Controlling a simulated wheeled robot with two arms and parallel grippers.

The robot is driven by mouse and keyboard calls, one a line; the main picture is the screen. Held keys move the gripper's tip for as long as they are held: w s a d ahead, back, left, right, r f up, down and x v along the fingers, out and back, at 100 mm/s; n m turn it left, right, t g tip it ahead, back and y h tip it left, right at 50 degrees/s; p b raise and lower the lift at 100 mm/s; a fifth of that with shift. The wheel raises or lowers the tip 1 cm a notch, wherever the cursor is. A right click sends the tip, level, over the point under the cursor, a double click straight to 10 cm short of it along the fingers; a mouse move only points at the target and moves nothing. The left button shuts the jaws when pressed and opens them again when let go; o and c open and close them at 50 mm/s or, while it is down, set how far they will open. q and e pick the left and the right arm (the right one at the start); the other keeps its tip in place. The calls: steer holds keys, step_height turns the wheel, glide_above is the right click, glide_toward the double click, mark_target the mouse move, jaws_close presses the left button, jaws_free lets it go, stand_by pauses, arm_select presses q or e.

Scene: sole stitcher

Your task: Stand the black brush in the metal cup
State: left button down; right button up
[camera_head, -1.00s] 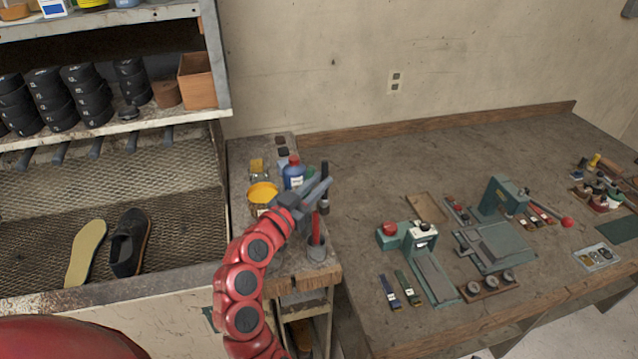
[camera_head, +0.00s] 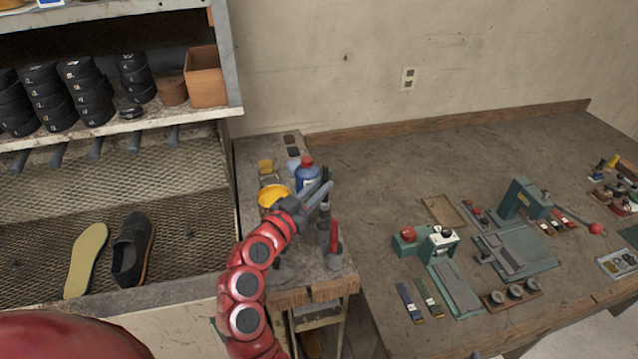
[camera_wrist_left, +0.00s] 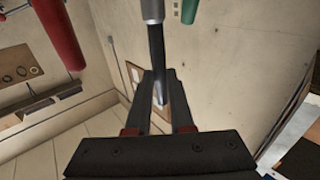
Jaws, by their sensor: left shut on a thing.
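My left gripper (camera_head: 318,196) is shut on the black brush (camera_head: 325,207), which is held roughly upright above the small side bench. In the left wrist view the brush's dark shaft (camera_wrist_left: 157,50) runs up from between the fingers (camera_wrist_left: 158,85) to a grey metal part at the top edge. The metal cup (camera_head: 334,260) stands near the bench's front right corner. A red-handled tool (camera_head: 334,236) stands in it. The brush is just left of the red handle, with its lower end close to the cup; contact cannot be told. My right gripper is out of view.
A blue bottle with a red cap (camera_head: 307,174) and a yellow dish (camera_head: 272,195) are behind the gripper. A grey round item (camera_head: 285,270) sits beside my left arm. Green machines (camera_head: 520,245) stand on the large workbench (camera_head: 370,170) at right.

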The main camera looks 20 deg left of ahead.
mark_target(323, 206)
arm_select(q)
step_height(323, 206, down, 5)
steer(key=shift+f+b, duration=0.1)
steer(key=shift+b, duration=0.8)
steer(key=shift+f, duration=0.4)
steer(key=shift+f+b, duration=0.4)
steer(key=shift+b, duration=0.65)
steer(key=c, duration=0.7)
jaws_free()
steer(key=shift+s, duration=0.15)
